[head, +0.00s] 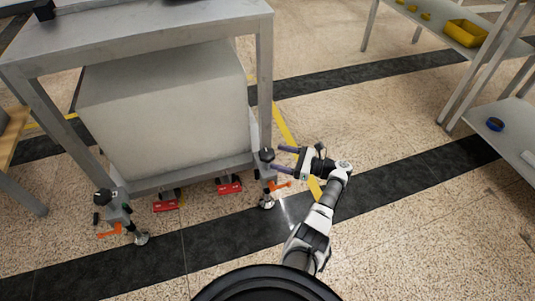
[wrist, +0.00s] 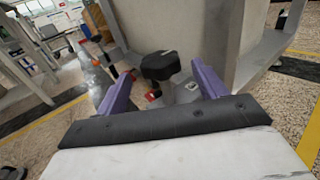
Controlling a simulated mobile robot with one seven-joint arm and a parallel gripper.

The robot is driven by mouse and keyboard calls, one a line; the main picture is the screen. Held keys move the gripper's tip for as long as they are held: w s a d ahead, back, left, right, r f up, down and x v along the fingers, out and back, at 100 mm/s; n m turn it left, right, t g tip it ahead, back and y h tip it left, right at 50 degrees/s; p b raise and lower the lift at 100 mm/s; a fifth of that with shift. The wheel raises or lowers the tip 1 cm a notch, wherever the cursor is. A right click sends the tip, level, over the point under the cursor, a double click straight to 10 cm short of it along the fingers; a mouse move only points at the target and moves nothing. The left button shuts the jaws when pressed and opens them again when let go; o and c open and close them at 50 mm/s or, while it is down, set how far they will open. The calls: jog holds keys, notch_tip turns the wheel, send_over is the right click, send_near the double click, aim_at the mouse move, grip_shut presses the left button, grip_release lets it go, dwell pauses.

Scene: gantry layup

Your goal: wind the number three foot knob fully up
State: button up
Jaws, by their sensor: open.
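A black foot knob (head: 267,155) tops the levelling foot (head: 267,202) at the right front corner of the grey metal frame. My gripper (head: 277,158) is open to the right of this knob, its two purple fingers pointing at it. In the wrist view the knob (wrist: 160,66) stands ahead, between the lines of the open fingers, with no contact visible. A second black knob (head: 103,196) tops the left front foot (head: 141,238). I can read no number on either, so I cannot tell which is number three. The back feet are hidden.
The frame (head: 150,40) carries a large pale block (head: 165,110) on its lower part. An orange lever (head: 280,185) sticks out below the right knob. Red parts (head: 230,187) show under the frame. A shelf with a yellow bin (head: 465,33) stands right; the floor between is clear.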

jog(key=v, duration=0.6)
jog(key=shift+d, duration=0.15)
